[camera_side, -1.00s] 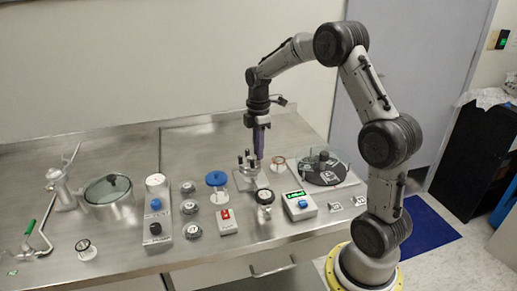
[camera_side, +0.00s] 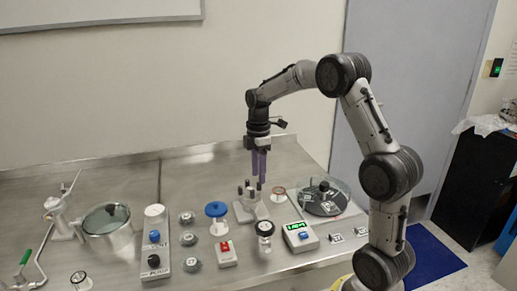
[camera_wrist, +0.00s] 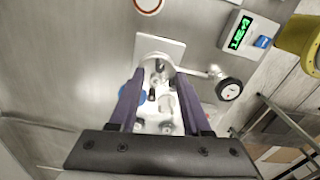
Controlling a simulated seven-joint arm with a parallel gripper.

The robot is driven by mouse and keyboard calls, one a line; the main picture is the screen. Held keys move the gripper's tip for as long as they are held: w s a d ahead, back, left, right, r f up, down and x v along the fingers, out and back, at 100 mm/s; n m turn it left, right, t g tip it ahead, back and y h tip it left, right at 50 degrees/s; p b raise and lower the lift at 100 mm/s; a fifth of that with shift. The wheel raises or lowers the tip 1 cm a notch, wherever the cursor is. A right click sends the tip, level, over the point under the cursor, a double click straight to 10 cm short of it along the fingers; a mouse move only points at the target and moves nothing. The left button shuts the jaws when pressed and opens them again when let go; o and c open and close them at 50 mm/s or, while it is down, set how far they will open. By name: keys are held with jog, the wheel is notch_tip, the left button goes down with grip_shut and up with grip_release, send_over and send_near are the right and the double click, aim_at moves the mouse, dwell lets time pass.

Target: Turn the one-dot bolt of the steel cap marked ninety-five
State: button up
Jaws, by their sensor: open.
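Several round steel caps (camera_side: 191,239) sit in a column on the bench, left of my gripper in the side view. Two small round steel pieces (camera_wrist: 168,128) show between the fingers in the wrist view; I cannot tell what they are.
A dial gauge (camera_side: 264,228) stands in front of the plate, beside a box with a green display (camera_side: 300,236). A blue-topped valve (camera_side: 216,209) and a red switch box (camera_side: 226,252) are left. A dark disc under a clear cover (camera_side: 322,203) is right.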

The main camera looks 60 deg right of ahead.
notch_tip(320, 180, up, 11)
jog(key=shift+d, duration=0.15)
dwell(0.4)
